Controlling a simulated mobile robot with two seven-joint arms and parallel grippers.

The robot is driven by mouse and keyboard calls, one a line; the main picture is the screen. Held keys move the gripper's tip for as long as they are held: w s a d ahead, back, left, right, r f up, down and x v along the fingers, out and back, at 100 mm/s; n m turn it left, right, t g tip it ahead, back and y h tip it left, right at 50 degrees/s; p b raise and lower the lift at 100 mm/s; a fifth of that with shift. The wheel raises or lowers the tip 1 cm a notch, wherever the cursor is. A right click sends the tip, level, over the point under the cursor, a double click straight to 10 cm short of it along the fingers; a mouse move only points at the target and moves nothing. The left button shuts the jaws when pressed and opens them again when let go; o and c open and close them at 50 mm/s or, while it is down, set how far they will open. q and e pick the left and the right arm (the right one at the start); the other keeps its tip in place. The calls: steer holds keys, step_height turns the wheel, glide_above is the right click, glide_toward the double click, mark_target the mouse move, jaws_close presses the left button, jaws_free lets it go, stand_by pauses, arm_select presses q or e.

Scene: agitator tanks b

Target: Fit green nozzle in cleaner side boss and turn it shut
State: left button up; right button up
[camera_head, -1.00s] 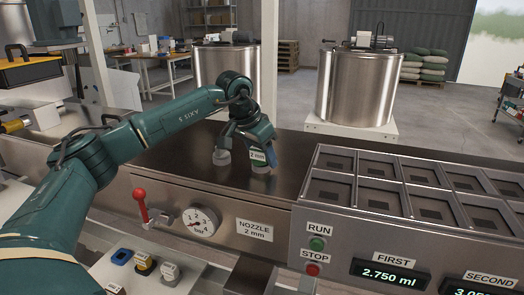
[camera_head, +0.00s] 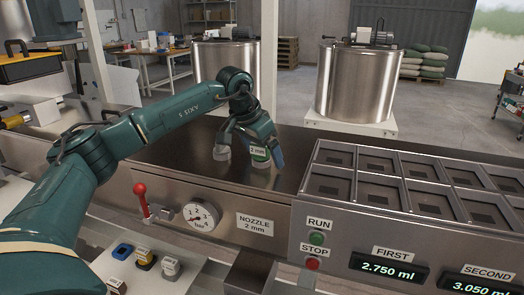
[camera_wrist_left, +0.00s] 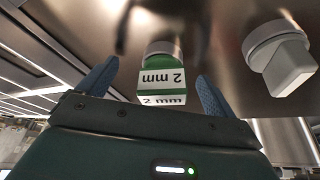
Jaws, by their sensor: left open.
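The green nozzle (camera_head: 260,159), labelled "2 mm", stands at the steel machine's dark top, below my left gripper (camera_head: 254,151). In the left wrist view the nozzle (camera_wrist_left: 161,74) lies between my two blue fingers, with a gap on each side. My left gripper is open and not closed on it. A round metal collar shows at the nozzle's far end; I cannot tell how far it is seated or turned. My right gripper is not in view.
A grey knob (camera_wrist_left: 281,60) sits close beside the nozzle; it also shows in the head view (camera_head: 222,153). A red-handled valve (camera_head: 142,196) and a pressure gauge (camera_head: 201,214) are on the front panel. A compartment tray (camera_head: 340,184) stands right.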

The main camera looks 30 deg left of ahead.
arm_select(q)
steer(key=shift+r, duration=0.1)
steer(key=shift+r+p, duration=1.95)
steer(key=shift+r, duration=0.2)
steer(key=shift+r+p, duration=0.45)
steer(key=shift+r, duration=0.35)
